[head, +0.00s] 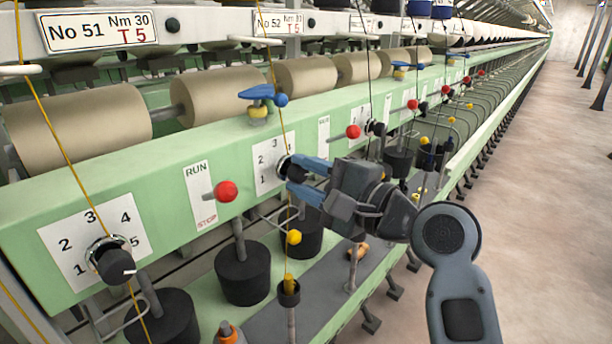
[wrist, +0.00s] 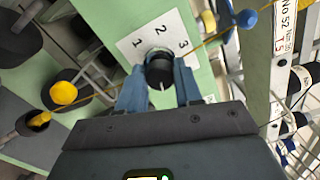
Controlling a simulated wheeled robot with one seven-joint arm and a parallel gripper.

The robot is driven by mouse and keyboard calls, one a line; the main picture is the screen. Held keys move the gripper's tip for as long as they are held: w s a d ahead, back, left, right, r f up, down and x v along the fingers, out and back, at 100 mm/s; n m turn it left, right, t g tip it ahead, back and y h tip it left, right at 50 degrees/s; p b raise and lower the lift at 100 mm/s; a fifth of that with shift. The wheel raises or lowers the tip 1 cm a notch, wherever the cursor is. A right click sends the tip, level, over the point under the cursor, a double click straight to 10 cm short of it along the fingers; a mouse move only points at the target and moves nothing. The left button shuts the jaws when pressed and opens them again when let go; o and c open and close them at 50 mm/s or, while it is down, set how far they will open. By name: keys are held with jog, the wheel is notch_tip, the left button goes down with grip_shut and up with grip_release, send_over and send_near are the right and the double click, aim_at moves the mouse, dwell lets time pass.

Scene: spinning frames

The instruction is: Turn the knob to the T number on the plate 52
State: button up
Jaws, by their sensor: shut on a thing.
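The plate 52 (head: 279,22) hangs at the top and reads No 52, Nm 30, T 5; it also shows at the right of the wrist view (wrist: 286,28). Below it, a black knob (wrist: 158,68) sits on a white number dial (wrist: 138,46) on the green rail.
Another dial with knob (head: 116,265), numbered 1 to 5, is at the left under plate 51 (head: 99,31). A red ball lever (head: 226,191) with a RUN/STOP label stands between the dials. Yellow threads cross the rail. The floor (head: 545,220) at right is clear.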

jog(key=shift+d+m, duration=0.1)
jog(key=shift+m, duration=1)
jog(key=o, duration=1)
jog(key=b+v, duration=0.1)
jog(key=v, duration=0.6)
jog(key=shift+s+d+b, duration=0.25)
jog(key=shift+d+b, duration=0.05)
